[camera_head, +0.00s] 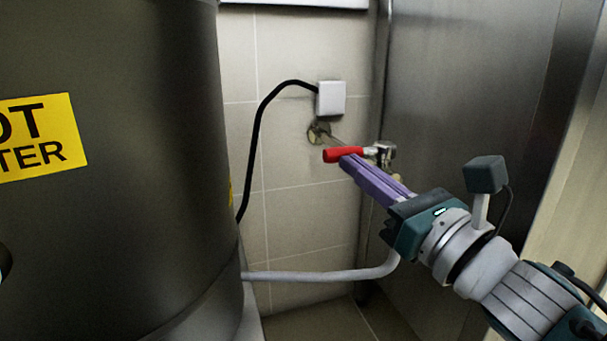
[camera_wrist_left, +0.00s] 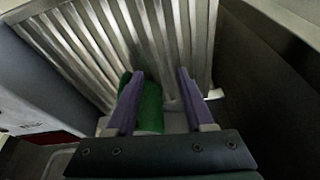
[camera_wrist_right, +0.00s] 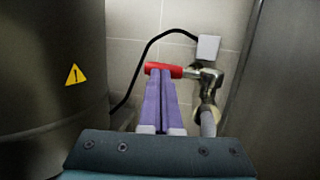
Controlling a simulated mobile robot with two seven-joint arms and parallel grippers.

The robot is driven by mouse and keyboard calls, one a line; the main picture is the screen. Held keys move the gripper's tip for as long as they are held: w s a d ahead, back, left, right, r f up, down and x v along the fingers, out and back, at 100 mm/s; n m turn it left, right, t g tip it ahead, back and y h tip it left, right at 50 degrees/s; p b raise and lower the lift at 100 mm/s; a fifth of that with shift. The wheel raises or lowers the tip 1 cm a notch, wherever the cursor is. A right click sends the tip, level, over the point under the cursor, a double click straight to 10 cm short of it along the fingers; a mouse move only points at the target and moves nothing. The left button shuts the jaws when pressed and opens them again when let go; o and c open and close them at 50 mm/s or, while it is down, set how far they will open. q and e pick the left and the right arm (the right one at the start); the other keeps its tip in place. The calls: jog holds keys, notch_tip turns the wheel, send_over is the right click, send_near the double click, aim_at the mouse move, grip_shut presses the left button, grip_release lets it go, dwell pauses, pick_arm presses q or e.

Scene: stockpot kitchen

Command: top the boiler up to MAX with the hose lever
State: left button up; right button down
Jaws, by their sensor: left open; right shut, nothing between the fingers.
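The boiler (camera_head: 150,170) is a large dark cylinder at the left of the head view, with part of a yellow hot-water label (camera_head: 40,137). No MAX mark shows. The red hose lever (camera_head: 343,155) sits on a metal valve (camera_head: 384,152) near the back wall. A grey hose (camera_head: 320,275) runs low from the valve side to the boiler. My right gripper (camera_head: 348,160) is shut and empty, its purple fingertips at the lever; in the right wrist view (camera_wrist_right: 161,75) they meet its underside, contact uncertain. My left gripper (camera_wrist_left: 156,75) is open, away from the lever.
A white wall box (camera_head: 331,98) with a black cable stands above the valve. A steel panel (camera_head: 470,90) closes the right side. In the left wrist view a green object (camera_wrist_left: 152,105) lies behind the fingers, before ribbed metal (camera_wrist_left: 150,40).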

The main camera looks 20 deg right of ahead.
pick_arm(q)
jog(key=shift+a+f, duration=0.1)
jog(key=shift+a, duration=0.15)
pick_arm(e)
jog(key=shift+w+a, duration=0.1)
jog(key=shift+a, duration=0.25)
